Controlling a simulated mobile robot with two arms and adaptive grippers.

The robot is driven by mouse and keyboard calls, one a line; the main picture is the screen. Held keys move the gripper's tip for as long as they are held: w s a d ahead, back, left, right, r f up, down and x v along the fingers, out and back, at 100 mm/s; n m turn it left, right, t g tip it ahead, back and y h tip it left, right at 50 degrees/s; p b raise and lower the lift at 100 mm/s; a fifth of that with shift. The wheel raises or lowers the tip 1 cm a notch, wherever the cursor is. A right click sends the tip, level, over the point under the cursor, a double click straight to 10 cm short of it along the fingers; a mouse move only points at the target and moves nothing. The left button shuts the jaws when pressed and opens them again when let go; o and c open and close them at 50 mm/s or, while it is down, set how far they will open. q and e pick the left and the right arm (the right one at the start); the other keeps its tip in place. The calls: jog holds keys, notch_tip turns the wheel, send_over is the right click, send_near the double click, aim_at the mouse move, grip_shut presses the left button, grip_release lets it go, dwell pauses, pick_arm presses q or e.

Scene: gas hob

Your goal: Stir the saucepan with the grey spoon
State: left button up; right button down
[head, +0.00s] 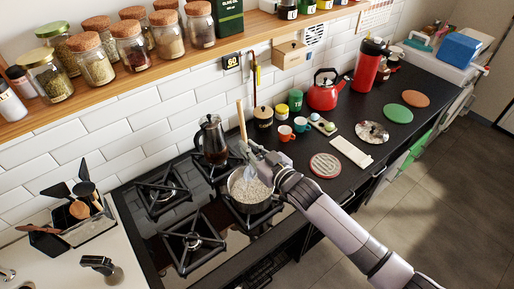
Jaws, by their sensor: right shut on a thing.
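The saucepan (267,206) stands on a front burner of the gas hob and holds a pale, grainy content (249,189). My right gripper (252,155) is shut on the spoon, just above the pan's far rim. The spoon's wooden handle (241,119) rises nearly upright above the jaws. Its grey lower part (249,175) reaches down into the pan; its tip is hidden or too small to make out. My left gripper is not in view.
A dark glass coffee pot (212,140) stands behind the saucepan. Cups, jars, a red kettle (324,92) and a striped round trivet (325,165) are on the counter to the right. A utensil holder (84,222) stands at left.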

aim_at(245, 132)
dwell(0.4)
notch_tip(245, 132, up, 3)
jog(key=shift+f+p, duration=0.1)
jog(key=shift+p, duration=1.1)
jog(key=shift+r, duration=1.1)
